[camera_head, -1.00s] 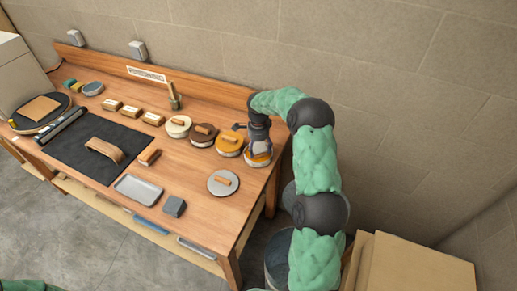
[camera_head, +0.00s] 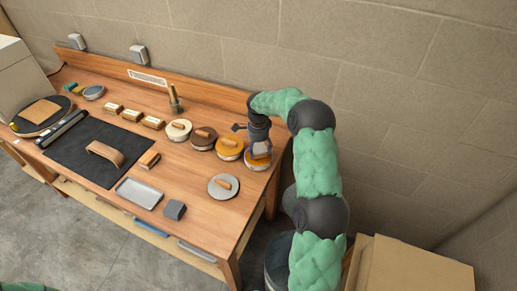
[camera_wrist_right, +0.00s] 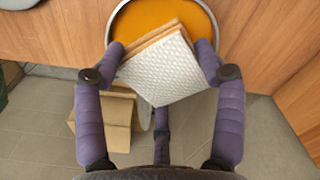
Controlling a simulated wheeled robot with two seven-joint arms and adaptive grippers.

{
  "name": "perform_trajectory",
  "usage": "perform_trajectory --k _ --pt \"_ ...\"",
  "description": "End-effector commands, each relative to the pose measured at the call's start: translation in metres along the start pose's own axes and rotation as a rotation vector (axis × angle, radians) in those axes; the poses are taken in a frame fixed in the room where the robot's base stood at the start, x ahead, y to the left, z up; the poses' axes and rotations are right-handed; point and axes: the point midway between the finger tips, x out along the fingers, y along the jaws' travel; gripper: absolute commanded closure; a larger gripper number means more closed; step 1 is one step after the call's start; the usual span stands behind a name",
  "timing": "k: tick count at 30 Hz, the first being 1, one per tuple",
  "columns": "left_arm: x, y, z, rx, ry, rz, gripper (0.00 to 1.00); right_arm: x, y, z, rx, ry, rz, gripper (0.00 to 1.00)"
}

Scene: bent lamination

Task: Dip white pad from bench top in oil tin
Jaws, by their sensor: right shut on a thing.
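My right gripper (camera_wrist_right: 162,60) is shut on a white pad (camera_wrist_right: 166,76). The pad has a dimpled white face and a tan edge, and it is tilted between the two purple fingers. In the wrist view it overlaps a round metal-rimmed tin (camera_wrist_right: 148,12) of amber oil; I cannot tell whether they touch. In the head view the right gripper (camera_head: 260,149) is over this tin (camera_head: 257,164) at the bench's right end, and mostly hides the pad. My left gripper is not in view.
Several round tins stand left of the gripper: amber (camera_head: 229,149), dark brown (camera_head: 203,138) and cream (camera_head: 179,130). A grey round lid (camera_head: 223,187) lies in front. A black mat (camera_head: 72,153) and grey tray (camera_head: 139,193) are farther left. Cardboard boxes (camera_head: 415,270) stand at lower right.

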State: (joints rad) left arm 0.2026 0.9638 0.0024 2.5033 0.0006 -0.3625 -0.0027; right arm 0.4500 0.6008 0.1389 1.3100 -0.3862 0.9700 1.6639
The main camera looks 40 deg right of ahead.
Motion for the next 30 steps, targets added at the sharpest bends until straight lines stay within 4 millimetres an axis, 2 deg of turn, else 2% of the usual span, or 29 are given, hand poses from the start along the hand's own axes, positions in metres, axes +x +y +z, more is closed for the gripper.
perform_trajectory --k 8,22,30 --pt "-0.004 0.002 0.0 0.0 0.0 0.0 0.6 -0.008 0.0 0.0 0.0 0.0 -0.001 0.56" --pt "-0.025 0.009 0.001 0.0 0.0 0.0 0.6 -0.048 0.0 0.0 0.0 0.0 -0.001 0.56" --pt "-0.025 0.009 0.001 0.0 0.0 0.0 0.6 -0.05 0.0 0.0 0.0 0.0 0.0 0.56"
